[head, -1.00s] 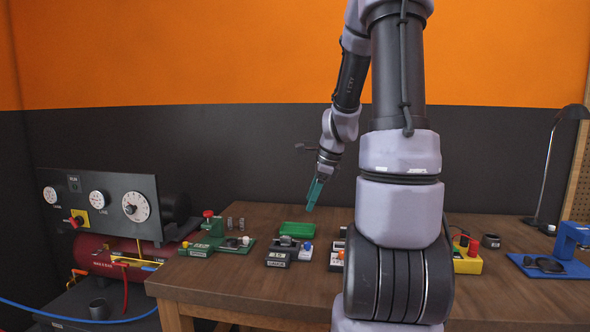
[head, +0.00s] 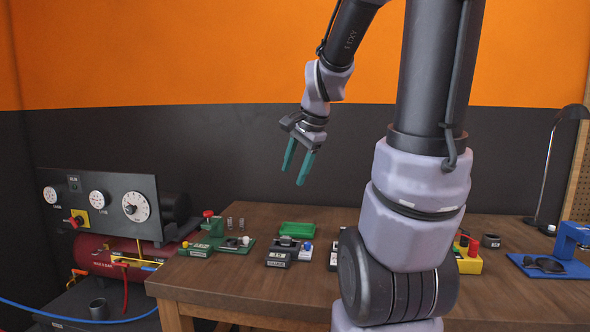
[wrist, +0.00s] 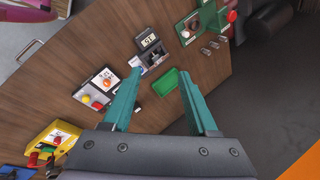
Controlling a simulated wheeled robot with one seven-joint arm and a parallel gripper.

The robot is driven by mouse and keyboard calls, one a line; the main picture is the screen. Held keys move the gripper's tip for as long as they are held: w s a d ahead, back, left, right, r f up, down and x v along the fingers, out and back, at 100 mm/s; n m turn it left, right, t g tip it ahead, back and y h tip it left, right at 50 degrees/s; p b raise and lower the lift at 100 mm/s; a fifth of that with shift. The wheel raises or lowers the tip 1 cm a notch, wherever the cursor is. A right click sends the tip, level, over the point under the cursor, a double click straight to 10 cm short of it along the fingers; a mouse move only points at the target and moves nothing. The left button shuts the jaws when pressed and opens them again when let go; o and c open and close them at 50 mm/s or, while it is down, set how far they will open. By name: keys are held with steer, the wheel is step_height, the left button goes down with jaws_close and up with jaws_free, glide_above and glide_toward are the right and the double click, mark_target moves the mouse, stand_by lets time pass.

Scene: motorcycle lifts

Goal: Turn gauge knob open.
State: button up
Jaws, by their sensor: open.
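A dark gauge panel (head: 102,208) stands at the left in the head view. It carries two small white gauges, a larger white dial (head: 136,206) and a red knob (head: 76,221) on a yellow plate. I cannot tell for sure which of these is the gauge knob. My gripper (head: 293,176) hangs in the air above the workbench, fingers pointing down, well to the right of the panel and apart from everything. In the wrist view its two teal fingers (wrist: 158,78) are spread with nothing between them. The panel is not in the wrist view.
The wooden workbench (head: 225,287) holds several small devices with knobs, a green tray (head: 297,229), a yellow box (head: 468,260) and a blue-based stand (head: 560,266). A red tank (head: 113,254) lies under the panel. A lamp (head: 548,165) stands at the right.

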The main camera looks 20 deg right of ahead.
steer(key=shift+c, duration=1.3)
steer(key=n+g+h, duration=0.2)
steer(key=n+g, duration=0.3)
steer(key=n, duration=1.4)
glide_above(307, 243)
step_height(307, 243, down, 16)
step_height(307, 243, down, 10)
steer(key=shift+w+d+f, duration=0.1)
steer(key=shift+f, duration=0.1)
steer(key=shift+c, duration=0.4)
jaws_close()
